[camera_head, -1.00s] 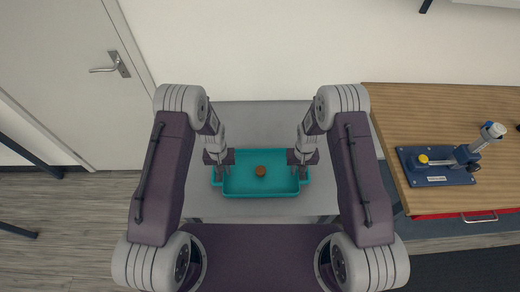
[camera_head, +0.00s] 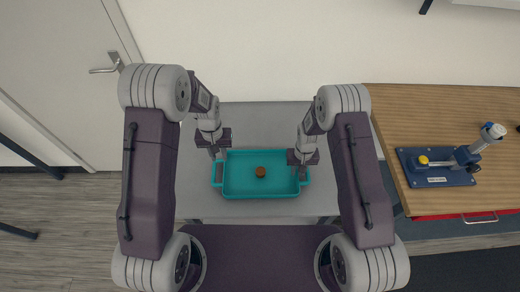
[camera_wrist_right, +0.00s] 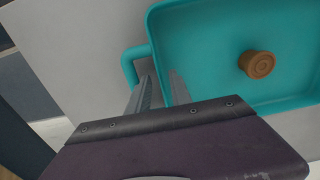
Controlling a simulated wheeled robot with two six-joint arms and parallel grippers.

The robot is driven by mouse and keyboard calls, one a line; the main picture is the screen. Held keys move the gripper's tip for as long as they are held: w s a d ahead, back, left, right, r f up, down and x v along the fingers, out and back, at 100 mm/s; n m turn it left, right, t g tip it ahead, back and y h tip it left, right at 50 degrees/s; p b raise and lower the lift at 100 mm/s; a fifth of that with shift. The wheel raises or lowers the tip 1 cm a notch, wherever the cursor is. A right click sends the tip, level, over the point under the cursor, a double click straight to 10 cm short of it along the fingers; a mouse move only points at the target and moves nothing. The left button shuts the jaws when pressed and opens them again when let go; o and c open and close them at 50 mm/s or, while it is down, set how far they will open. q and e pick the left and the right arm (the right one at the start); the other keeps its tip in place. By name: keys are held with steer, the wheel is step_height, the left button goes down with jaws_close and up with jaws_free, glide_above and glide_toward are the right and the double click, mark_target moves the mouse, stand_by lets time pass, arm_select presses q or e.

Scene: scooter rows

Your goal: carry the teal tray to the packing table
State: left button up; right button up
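The teal tray (camera_head: 240,194) lies flat on a grey table (camera_head: 265,122) in front of me. A small orange-brown round piece (camera_head: 261,172) stands inside it; the piece also shows in the right wrist view (camera_wrist_right: 257,64). My left gripper (camera_head: 218,154) is at the tray's back left corner, apart from the left handle; its finger gap is too small to judge. My right gripper (camera_head: 303,172) is at the right handle. In the right wrist view its fingers (camera_wrist_right: 160,85) lie on either side of the tray's wall beside the handle; I cannot tell whether they grip it.
A wooden-topped table (camera_head: 430,110) stands to the right, with a blue tool (camera_head: 437,167) on its front part. Its back part looks clear. A red drawer front with a handle (camera_head: 479,217) is below it. A door (camera_head: 60,80) is at the left.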

step_height(320, 180, up, 12)
steer(key=shift+f, duration=0.25)
stand_by(0.3)
